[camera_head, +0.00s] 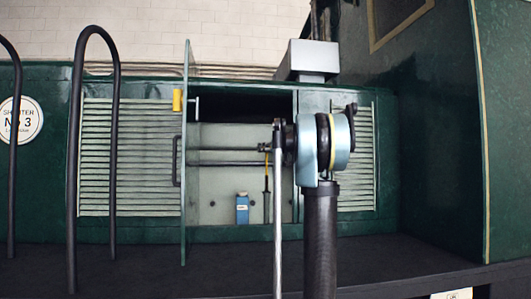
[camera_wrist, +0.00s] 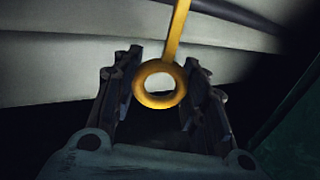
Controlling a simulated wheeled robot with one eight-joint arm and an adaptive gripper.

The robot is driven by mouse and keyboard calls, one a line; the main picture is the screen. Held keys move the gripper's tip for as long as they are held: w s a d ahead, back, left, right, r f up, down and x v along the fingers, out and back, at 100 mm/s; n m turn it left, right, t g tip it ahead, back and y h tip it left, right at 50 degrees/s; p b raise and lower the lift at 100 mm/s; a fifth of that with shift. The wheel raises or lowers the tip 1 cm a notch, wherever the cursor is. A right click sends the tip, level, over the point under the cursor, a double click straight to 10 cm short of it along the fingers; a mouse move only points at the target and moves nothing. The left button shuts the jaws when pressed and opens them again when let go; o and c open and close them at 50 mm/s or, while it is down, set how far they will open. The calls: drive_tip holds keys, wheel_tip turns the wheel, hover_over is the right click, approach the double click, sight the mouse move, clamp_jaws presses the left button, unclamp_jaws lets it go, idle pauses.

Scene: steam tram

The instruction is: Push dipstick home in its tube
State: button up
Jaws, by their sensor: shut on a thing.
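The dipstick is a thin yellow strip with a ring handle (camera_wrist: 160,84). In the wrist view the ring sits between the two dark fingers of my gripper (camera_wrist: 163,62), and the strip runs up and away from it. My gripper is shut on the dipstick. In the head view my gripper (camera_head: 264,148) reaches into the open compartment, with a bit of the yellow dipstick (camera_head: 267,160) showing just below it. A thin dark upright tube (camera_head: 266,205) stands directly below. How deep the strip sits in the tube cannot be told.
A blue container (camera_head: 242,208) stands left of the tube. Horizontal rods (camera_head: 225,150) cross the compartment at gripper height. An open green door panel (camera_head: 185,150) stands edge-on at left, with a yellow latch (camera_head: 177,99). Louvred panels (camera_head: 125,155) and dark handrails (camera_head: 73,150) are further left.

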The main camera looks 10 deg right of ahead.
drive_tip(key=shift+f, duration=0.95)
idle(0.4)
drive_tip(key=shift+f, duration=8.25)
drive_tip(key=o, duration=2)
drive_tip(key=shift+c, duration=0.2)
drive_tip(key=shift+r, duration=0.1)
drive_tip(key=shift+r, duration=2.9)
